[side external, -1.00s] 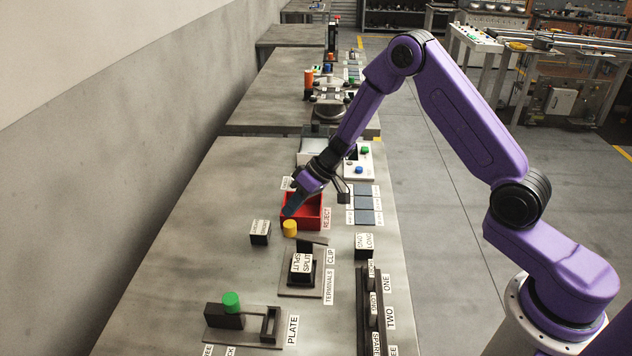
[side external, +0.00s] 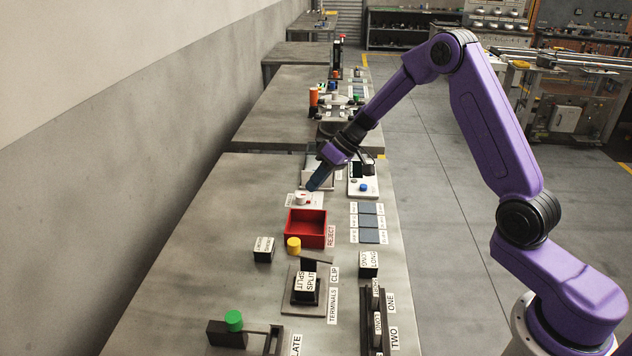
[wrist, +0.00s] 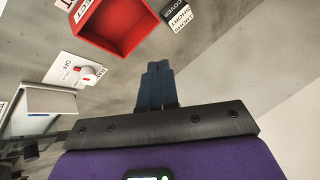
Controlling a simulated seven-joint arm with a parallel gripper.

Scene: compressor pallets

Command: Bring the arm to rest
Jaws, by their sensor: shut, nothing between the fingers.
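My gripper (side external: 314,183) is shut and empty, held in the air above the far part of the near table, over the area by the white switch plate. In the wrist view its blue fingers (wrist: 156,85) are together with nothing between them. The purple arm reaches out over the table from the right. A red bin (side external: 306,243) labelled REJECT stands just nearer than the gripper and looks empty. The white switch plate with a red-marked knob (side external: 303,198) lies beyond the bin; it also shows in the wrist view (wrist: 77,74).
A yellow cylinder (side external: 293,246) stands by the bin. A green-topped piece (side external: 234,320) is at the near left. Small labelled black blocks (side external: 264,251) stand around. The table's left side is clear.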

